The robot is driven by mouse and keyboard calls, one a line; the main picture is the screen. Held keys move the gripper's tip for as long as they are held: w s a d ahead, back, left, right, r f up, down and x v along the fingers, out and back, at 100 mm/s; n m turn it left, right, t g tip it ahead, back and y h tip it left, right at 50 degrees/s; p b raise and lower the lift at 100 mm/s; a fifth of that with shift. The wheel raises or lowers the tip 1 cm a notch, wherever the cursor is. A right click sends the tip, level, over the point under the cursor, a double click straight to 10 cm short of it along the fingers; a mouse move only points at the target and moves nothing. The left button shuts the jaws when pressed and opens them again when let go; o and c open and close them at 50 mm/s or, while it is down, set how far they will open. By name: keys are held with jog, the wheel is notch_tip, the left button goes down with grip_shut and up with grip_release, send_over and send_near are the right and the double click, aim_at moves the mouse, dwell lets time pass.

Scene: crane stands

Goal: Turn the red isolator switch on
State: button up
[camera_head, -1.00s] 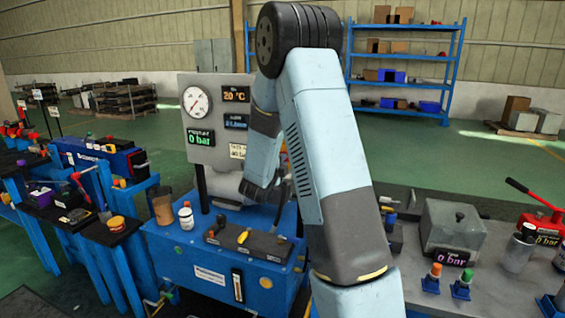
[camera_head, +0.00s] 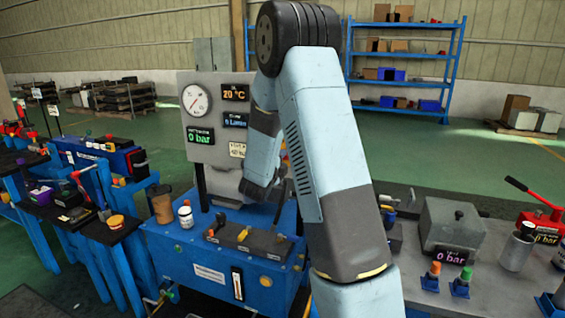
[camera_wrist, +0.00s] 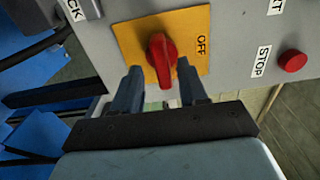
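The red isolator switch (camera_wrist: 161,60) is a rotary knob on a yellow plate (camera_wrist: 192,22) fixed to a grey panel in the wrist view. The word OFF is printed on the plate to the right of the knob. My gripper (camera_wrist: 160,76) is open, with one dark finger on each side of the knob's lower part. I cannot tell whether the fingers touch it. In the head view my arm hides the switch and my gripper.
A red STOP button (camera_wrist: 293,60) sits on the same panel to the right. The head view shows a blue bench (camera_head: 165,243) with a gauge panel (camera_head: 222,80), and a grey table (camera_head: 408,277) at the right with a grey block (camera_head: 450,225).

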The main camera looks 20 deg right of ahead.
jog(key=v, duration=1.3)
jog(key=shift+s+a, duration=0.25)
jog(key=shift+a, duration=0.05)
